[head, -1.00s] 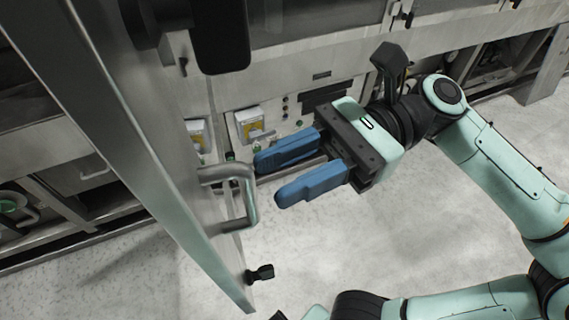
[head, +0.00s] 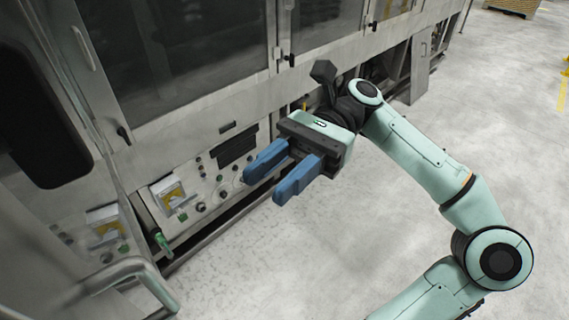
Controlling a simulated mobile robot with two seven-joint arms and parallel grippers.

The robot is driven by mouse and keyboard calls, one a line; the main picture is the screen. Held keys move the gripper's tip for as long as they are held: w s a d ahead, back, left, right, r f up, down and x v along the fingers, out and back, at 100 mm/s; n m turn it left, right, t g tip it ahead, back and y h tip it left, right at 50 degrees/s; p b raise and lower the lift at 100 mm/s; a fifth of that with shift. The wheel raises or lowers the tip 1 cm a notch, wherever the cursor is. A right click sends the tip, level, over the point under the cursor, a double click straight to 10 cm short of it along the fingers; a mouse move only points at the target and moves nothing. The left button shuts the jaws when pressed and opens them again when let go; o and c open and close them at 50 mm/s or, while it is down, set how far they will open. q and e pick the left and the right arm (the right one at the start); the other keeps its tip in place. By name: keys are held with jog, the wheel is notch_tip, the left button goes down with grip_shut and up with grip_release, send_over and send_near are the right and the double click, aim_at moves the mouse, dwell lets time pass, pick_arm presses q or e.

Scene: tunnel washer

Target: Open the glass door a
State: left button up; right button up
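A metal-framed door (head: 25,235) stands at the left, cut off by the picture edge. Its bent metal bar handle (head: 128,265) shows at the lower left. My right gripper (head: 271,181) has two blue fingers spread apart with nothing between them. It hangs in front of the machine's control panel, up and to the right of the handle and clear of it. My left gripper is not in view.
The machine front (head: 265,97) with large dark windows runs along the back. Its control panel (head: 205,175) has buttons and a yellow-labelled box (head: 172,192). Open pale floor (head: 260,275) lies in front and to the right. A dark rounded shape (head: 38,115) is at upper left.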

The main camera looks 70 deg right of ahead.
jog(key=shift+v, duration=0.8)
grip_shut()
jog(key=shift+d, duration=0.15)
